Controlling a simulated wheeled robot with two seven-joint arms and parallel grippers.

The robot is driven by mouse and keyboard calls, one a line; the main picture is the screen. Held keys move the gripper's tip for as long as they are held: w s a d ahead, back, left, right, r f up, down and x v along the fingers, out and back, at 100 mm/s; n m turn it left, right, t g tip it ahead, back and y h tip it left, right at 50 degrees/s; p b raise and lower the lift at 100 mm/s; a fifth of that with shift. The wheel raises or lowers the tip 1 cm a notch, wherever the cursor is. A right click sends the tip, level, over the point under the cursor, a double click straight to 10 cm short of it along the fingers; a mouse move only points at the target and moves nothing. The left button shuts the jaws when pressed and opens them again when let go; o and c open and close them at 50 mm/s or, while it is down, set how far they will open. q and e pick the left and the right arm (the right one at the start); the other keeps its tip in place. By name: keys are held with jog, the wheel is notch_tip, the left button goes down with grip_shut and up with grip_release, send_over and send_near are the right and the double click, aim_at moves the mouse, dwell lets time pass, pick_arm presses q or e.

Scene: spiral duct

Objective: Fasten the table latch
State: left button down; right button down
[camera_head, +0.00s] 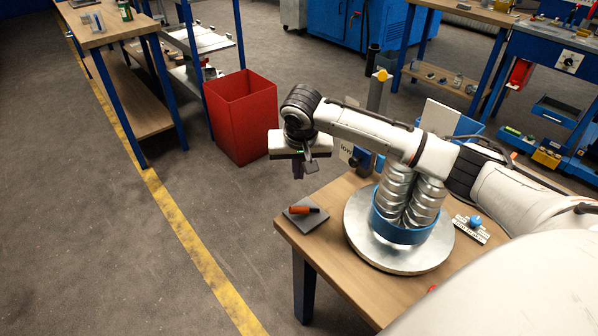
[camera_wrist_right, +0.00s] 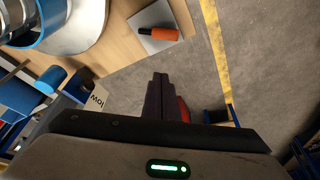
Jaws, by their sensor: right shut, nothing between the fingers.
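Whether the latch is fastened cannot be told. My left gripper is not in view.
Silver spiral ducts (camera_head: 392,190) stand in a blue ring (camera_head: 412,238) on a round metal disc (camera_head: 370,254), partly behind my right arm. A red bin (camera_head: 240,116) stands on the floor beyond.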

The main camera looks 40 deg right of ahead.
aim_at(299, 210)
jog(key=x, duration=0.6)
jog(key=shift+s+a+f, duration=0.35)
jog(key=shift+s+f, duration=0.1)
jog(key=shift+s, duration=0.1)
jog(key=shift+s+a+f, duration=0.3)
jog(key=shift+s+f, duration=0.2)
jog(key=shift+s+a+f, duration=0.2)
jog(key=shift+s+f, duration=0.05)
jog(key=shift+s, duration=0.1)
jog(key=shift+w+a, duration=0.1)
jog(key=shift+a, duration=0.05)
